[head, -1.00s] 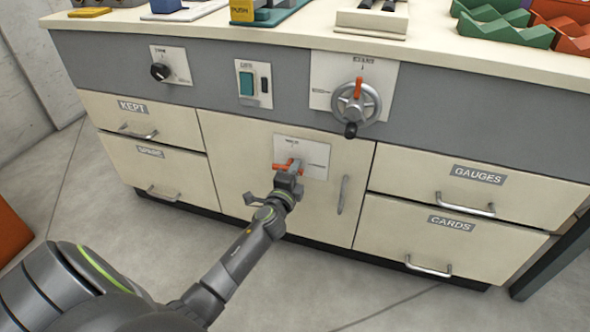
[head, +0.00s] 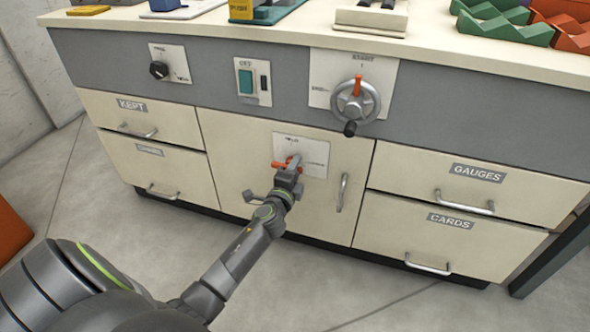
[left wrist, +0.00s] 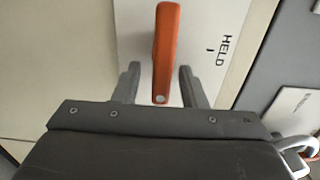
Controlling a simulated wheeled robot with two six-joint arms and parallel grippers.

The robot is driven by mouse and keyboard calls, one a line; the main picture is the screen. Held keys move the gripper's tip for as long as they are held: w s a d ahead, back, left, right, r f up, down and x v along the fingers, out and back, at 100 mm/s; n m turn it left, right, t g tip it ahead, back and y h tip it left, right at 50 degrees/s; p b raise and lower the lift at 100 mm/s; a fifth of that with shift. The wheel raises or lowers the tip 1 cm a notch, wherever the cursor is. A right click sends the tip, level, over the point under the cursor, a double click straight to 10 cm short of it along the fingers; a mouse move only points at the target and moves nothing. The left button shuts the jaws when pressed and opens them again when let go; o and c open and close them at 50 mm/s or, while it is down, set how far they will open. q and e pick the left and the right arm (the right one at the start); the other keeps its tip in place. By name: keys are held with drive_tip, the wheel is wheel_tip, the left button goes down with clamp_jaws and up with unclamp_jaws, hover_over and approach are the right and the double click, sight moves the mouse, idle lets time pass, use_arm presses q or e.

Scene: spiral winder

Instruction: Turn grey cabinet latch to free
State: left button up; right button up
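The latch on the grey cabinet has an orange handle (head: 281,165) on a pale plate (head: 315,153), in the middle of the cabinet door. In the left wrist view the orange handle (left wrist: 165,50) runs up and down the picture, with the word HELD and its tick on the plate (left wrist: 215,60) to the right. My left gripper (head: 290,172) is at the latch. In the left wrist view its fingers (left wrist: 160,87) are open, one on each side of the handle's end, with gaps on both sides. The second plate label is too small to read. My right gripper is not in view.
The door has a vertical bar handle (head: 342,193) right of the latch. Drawers flank the door, including GAUGES (head: 420,190) and CARDS (head: 390,225). A handwheel (head: 356,101) sits above right, and a dark knob (head: 159,70) at upper left. Open floor lies in front.

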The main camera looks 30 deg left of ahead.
use_arm(q)
drive_tip(key=v, duration=1.7)
drive_tip(key=shift+s+d+p, duration=0.15)
drive_tip(key=shift+p, duration=0.3)
